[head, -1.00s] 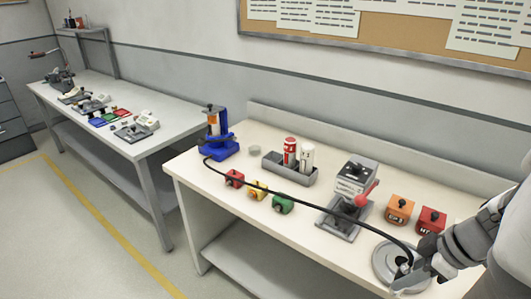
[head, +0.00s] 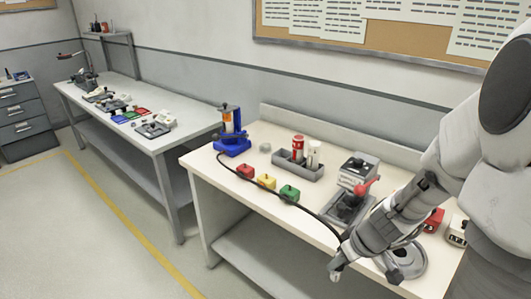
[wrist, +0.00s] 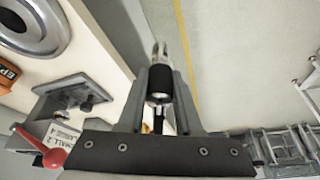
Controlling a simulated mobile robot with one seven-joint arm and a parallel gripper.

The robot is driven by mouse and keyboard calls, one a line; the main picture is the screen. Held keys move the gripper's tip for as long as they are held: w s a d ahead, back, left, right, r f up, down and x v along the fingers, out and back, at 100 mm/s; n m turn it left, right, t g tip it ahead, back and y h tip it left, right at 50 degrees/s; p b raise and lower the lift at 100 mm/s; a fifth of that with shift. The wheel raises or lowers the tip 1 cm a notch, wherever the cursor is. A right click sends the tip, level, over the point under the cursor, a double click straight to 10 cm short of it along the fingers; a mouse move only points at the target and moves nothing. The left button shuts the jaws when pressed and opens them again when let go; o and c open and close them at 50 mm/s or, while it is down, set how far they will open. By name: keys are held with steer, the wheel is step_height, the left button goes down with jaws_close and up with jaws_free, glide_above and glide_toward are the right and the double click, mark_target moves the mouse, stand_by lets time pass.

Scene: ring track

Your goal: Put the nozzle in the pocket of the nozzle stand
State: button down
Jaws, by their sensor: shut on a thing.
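My gripper (head: 340,264) is shut on the nozzle (wrist: 160,84), a dark-collared piece with a metal tip between the two fingers in the wrist view. In the head view the gripper is out past the table's front edge, above the floor, and the nozzle is small there. A black hose (head: 283,203) runs from it to a blue-based device (head: 232,144) with an orange and grey cylinder at the table's back left. I cannot tell for sure which thing is the nozzle stand, and I make out no pocket.
A grey device with a red knob (head: 361,187) stands near the gripper; a round metal dish (wrist: 30,24) lies beside it. Red, yellow (head: 266,181) and green blocks line the front. A grey tray (head: 298,166) holds two cylinders. My arm hides part of the right side.

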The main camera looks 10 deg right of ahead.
steer(key=w+a+f+m+h, duration=0.1)
steer(key=w+a+f+m, duration=0.2)
steer(key=w+a, duration=0.5)
steer(key=a+f, duration=0.1)
steer(key=a, duration=0.2)
steer(key=shift+w+f+t+h, duration=0.2)
steer(key=shift+w+t+h, duration=0.05)
steer(key=shift+t+h, duration=0.05)
steer(key=shift+s, duration=0.1)
steer(key=shift+a, duration=0.15)
